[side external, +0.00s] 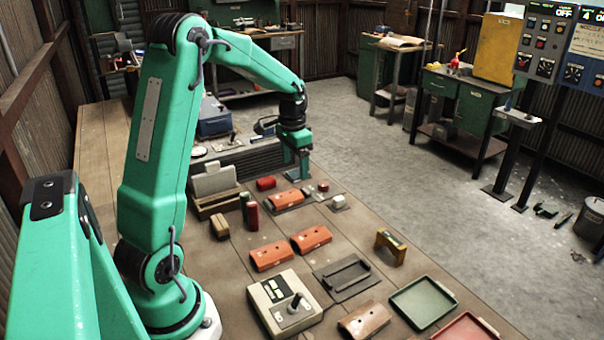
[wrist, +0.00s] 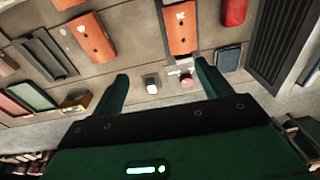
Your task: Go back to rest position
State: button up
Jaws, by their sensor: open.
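My gripper (side external: 297,176) is at the far end of the table, pointing down, beside the dark ribbed block and above the tabletop. In the wrist view its two fingers (wrist: 163,75) stand wide apart with nothing held between them. Beyond the gap lie a small white-topped block (wrist: 152,84) and a small red-and-white block (wrist: 186,78). They also show in the side view as the white block (side external: 338,202) and the red block (side external: 323,187), apart from the fingers. An orange curved piece (side external: 287,199) lies just in front of my gripper.
The dark ribbed block (side external: 245,163) stands close left of my gripper. Red (side external: 252,216) and green cylinders, orange pieces (side external: 311,238), a joystick box (side external: 285,304), a yellow bracket (side external: 391,247), a green tray (side external: 423,302) and a red tray (side external: 466,330) crowd the table. The air above is open.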

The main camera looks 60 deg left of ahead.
jog(key=s+d+r+t, duration=0.1)
jog(key=s+d+r, duration=0.2)
jog(key=d+r, duration=0.3)
jog(key=s+d+r+t, duration=0.1)
jog(key=s+d+r, duration=0.25)
jog(key=d, duration=0.35)
jog(key=s+d+r+t, duration=0.1)
jog(key=s+d+t, duration=0.2)
jog(key=s+d, duration=0.6)
jog(key=shift+s+d+r, duration=0.15)
jog(key=shift+s+d, duration=0.25)
jog(key=shift+s, duration=0.6)
